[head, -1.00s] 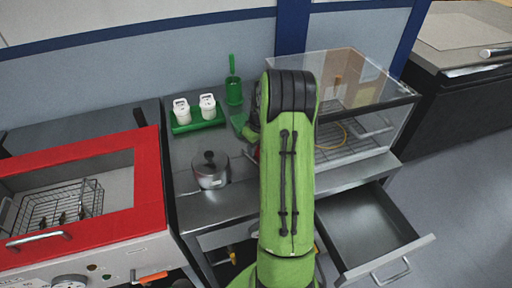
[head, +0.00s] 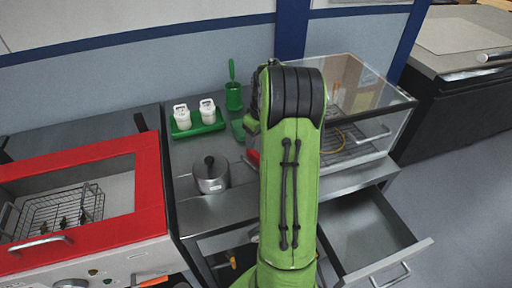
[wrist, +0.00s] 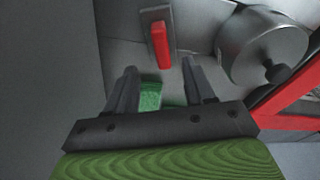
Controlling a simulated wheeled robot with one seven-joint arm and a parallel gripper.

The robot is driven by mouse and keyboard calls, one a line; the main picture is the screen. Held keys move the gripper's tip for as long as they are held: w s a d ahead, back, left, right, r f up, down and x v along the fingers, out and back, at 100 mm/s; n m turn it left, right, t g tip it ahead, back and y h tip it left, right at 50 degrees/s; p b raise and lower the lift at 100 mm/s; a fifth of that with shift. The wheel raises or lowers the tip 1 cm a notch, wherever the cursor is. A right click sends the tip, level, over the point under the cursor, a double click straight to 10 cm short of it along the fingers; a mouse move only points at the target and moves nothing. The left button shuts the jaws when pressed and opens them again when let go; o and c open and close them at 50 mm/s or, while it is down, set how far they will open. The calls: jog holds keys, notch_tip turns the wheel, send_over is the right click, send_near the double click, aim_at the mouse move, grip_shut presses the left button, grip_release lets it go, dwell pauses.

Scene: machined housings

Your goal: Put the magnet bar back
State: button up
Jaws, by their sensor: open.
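A red bar (wrist: 160,45), which looks like the magnet bar, lies on a narrow grey plate (wrist: 146,16) in the wrist view. In the head view a bit of red (head: 252,157) shows beside my arm, mostly hidden. My gripper (wrist: 161,75) is open, with its two dark fingers apart and the red bar beyond their tips. A green piece (wrist: 150,96) shows between the fingers, below the red bar in the picture; I cannot tell whether the gripper touches it. In the head view my arm hides the gripper.
A lidded steel pot (head: 211,174) stands on the worktop, right of the red bar in the wrist view. A green tray (head: 196,124) holds two white jars, near a green holder (head: 234,96). A clear case (head: 350,110) stands at right, above an open drawer (head: 365,230). A red-framed machine (head: 150,185) is at left.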

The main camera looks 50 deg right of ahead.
jog(key=s+a+r+t+h, duration=0.1)
jog(key=s+a+r, duration=0.2)
jog(key=a+r, duration=0.65)
jog(key=s+a+r+t, duration=0.15)
jog(key=a+r, duration=0.45)
jog(key=a, duration=0.6)
jog(key=s+a+f+n+t+y, duration=0.1)
jog(key=s+a, duration=0.8)
jog(key=s, duration=0.3)
jog(key=shift+s+a+f, duration=0.15)
jog(key=shift+s+f, duration=0.25)
